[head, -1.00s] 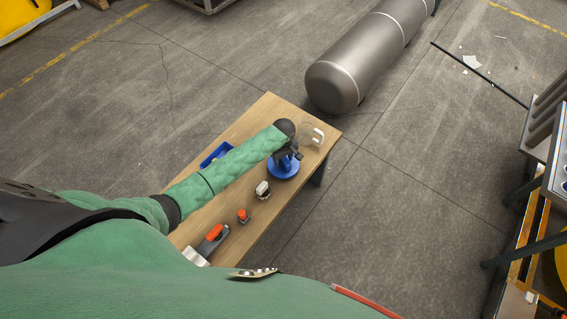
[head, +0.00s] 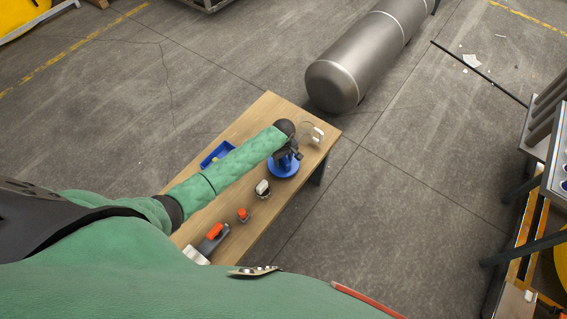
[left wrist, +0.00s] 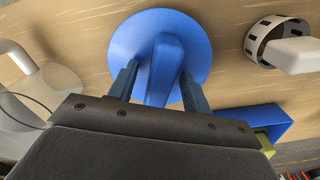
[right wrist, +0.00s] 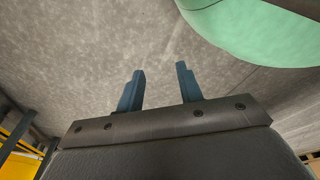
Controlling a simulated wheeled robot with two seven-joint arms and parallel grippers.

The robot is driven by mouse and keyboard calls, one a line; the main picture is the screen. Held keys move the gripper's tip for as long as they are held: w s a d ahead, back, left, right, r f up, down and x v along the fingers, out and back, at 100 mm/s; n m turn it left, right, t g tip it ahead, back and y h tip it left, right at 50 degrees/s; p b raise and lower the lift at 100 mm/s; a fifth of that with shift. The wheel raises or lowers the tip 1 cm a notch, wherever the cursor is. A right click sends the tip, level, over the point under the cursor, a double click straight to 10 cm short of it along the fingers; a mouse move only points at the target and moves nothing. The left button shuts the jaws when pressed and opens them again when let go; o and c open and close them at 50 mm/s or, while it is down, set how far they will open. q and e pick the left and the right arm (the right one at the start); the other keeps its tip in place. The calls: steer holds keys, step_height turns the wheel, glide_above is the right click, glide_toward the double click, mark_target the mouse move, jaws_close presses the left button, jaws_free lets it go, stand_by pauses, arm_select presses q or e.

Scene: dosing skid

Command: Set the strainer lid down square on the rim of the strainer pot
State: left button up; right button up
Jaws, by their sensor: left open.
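The strainer lid, a blue disc (head: 283,169) with an upright blue handle, is at the far end of the wooden table. In the left wrist view the blue lid (left wrist: 200,45) lies below my left gripper (left wrist: 160,72), whose open fingers stand on either side of the handle. In the head view my left gripper (head: 286,151) covers part of the lid. I cannot make out the strainer pot; whether it is under the lid is hidden. My right gripper (right wrist: 158,70) is open and empty over grey floor, away from the table.
A slotted ring with a white block (left wrist: 290,50) stands close beside the lid. A blue tray (head: 214,153), a small red-topped part (head: 243,215) and a red-and-grey tool (head: 212,236) are also on the table (head: 262,110).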

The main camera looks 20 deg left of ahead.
arm_select(q)
jaws_close()
